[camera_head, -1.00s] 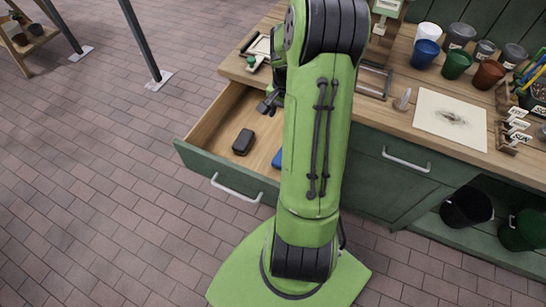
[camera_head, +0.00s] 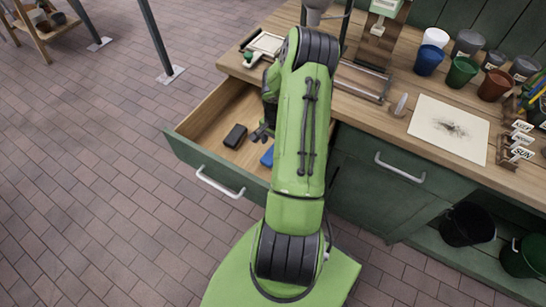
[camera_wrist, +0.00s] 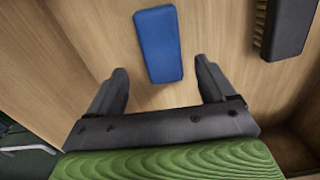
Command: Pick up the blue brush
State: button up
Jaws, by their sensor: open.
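The blue brush (camera_head: 267,156) lies in the open drawer (camera_head: 205,165), partly hidden by my green arm in the head view. In the wrist view the blue brush (camera_wrist: 158,45) shows as a blue rectangular block lying flat on the wooden drawer bottom. Its near end lies between the lines of my two fingers. My gripper (camera_wrist: 161,72) is open and empty, with one dark finger on each side of that end. In the head view my gripper (camera_head: 262,134) is low over the drawer, beside the brush and partly hidden.
A black brush (camera_head: 236,136) lies in the drawer to the left; it shows at upper right in the wrist view (camera_wrist: 287,25). Drawer walls bound the space. The wooden counter (camera_head: 395,112) behind holds several pots, a paper sheet and a framed pad.

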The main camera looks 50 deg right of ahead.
jog(key=f, duration=0.2)
jog(key=f+b, duration=0.1)
jog(key=f, duration=0.2)
jog(key=shift+w+f, duration=0.2)
jog(key=shift+f, duration=0.05)
jog(key=shift+a, duration=0.1)
jog(key=shift+r, duration=0.1)
jog(key=shift+c, duration=0.5)
jog(key=c, duration=1)
notch_tip(320, 180, up, 10)
jog(key=shift+p, duration=1)
